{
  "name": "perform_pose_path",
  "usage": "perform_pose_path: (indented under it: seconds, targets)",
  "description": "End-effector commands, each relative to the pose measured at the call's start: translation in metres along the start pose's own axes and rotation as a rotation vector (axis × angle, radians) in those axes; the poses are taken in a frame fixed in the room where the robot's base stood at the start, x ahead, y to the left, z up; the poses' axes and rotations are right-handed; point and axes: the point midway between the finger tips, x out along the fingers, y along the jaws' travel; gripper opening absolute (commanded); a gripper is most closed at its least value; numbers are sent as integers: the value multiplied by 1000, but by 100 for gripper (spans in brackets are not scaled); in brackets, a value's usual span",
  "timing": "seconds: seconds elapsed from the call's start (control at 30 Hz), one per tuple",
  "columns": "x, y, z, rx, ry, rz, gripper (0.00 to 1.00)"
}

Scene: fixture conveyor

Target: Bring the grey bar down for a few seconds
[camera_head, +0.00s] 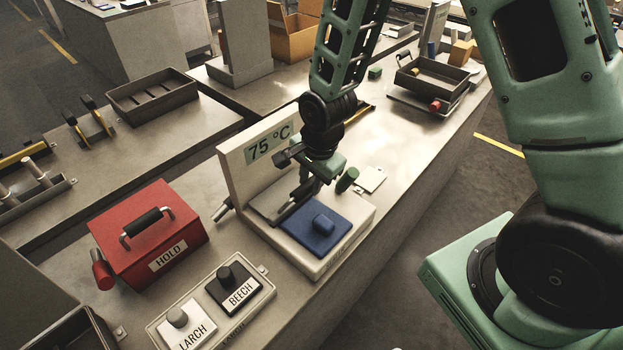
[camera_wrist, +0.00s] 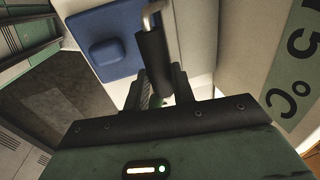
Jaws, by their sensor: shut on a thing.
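A pale press with a back panel (camera_head: 235,168) marked 75 °C stands on the bench. A blue pad with a raised blue block (camera_head: 323,223) lies on its base. The dark grey bar (camera_head: 288,212), on a bent metal arm, lies low beside the pad's panel side in the head view. In the wrist view the bar (camera_wrist: 155,58) runs between my fingers, with the blue pad (camera_wrist: 105,40) to its left. My gripper (camera_head: 306,190) is shut on the bar, reaching down from above. My fingers (camera_wrist: 160,88) hide part of the bar. Whether the bar touches the pad cannot be told.
A red HOLD box (camera_head: 150,262) with a handle stands left of the press. A dark tray (camera_head: 440,92) stands farther back.

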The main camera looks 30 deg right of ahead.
Motion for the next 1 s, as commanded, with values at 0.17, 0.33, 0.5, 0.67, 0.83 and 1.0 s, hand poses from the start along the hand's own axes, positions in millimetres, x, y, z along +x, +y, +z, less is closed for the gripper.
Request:
perform_pose_path:
  seconds: [0.17,0.33,0.5,0.67,0.83,1.0]
  targets:
    - [-12,-10,0,-1,0,62,0]
    - [-24,-26,1,-2,0,174,0]
    - [-32,-45,0,-2,1,311,0]
    - [-36,-62,0,-2,1,408,0]
    - [-38,-79,0,0,1,401,0]
    - [-38,-91,0,0,0,400,0]
